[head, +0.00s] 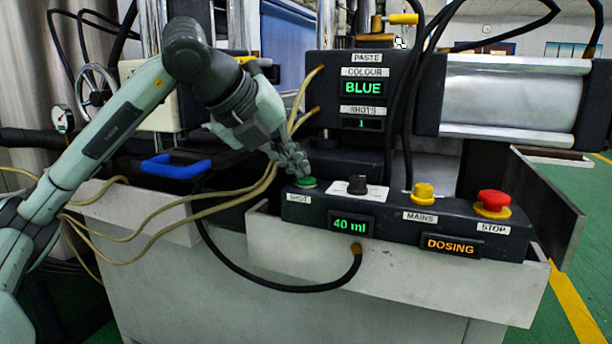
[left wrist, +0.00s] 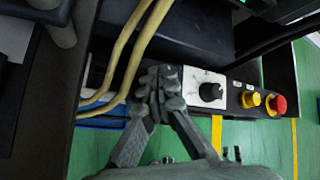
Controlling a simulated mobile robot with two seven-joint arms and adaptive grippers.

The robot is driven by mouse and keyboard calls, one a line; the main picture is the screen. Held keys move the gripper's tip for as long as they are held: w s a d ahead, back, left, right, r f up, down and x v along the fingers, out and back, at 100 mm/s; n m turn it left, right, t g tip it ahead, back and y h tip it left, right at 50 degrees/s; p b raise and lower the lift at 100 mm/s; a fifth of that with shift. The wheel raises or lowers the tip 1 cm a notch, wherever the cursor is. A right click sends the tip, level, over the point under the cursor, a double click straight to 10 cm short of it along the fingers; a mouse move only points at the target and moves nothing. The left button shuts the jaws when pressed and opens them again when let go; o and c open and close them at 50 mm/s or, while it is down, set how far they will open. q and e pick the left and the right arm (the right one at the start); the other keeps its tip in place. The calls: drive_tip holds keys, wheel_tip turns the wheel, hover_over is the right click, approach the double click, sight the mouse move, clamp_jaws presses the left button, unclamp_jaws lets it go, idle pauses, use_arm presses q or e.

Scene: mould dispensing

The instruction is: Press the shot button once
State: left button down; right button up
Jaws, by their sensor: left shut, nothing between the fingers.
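The green shot button (head: 308,182) sits at the left end of the dark control box, above the SHOT label (head: 299,199). My left gripper (head: 296,167) is shut and empty, with its fingertips right at the button's top in the head view; I cannot tell for sure whether they touch it. In the left wrist view the shut fingers (left wrist: 158,85) hide the button. The display panel (head: 363,90) reads PASTE, COLOUR BLUE, SHOTS 1. The volume display (head: 351,224) reads 40 ml, and the status display (head: 453,246) reads DOSING. My right gripper is not in view.
On the same box, right of the button, are a black knob (head: 357,185), the yellow MAINS switch (head: 423,193) and the red STOP button (head: 493,201). Beige hoses (head: 215,207) pass close beside my left gripper. A blue handle (head: 177,166) lies further left.

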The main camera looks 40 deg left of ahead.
sight(297, 186)
use_arm(q)
drive_tip(key=shift+f, duration=0.2)
idle(0.4)
drive_tip(key=shift+f+b, duration=0.3)
drive_tip(key=shift+b, duration=0.15)
drive_tip(key=shift+s+d+f, duration=0.1)
drive_tip(key=shift+r+p, duration=0.25)
drive_tip(key=shift+p, duration=0.1)
wheel_tip(297, 186, up, 6)
drive_tip(key=p, duration=0.6)
drive_tip(key=shift+r, duration=0.25)
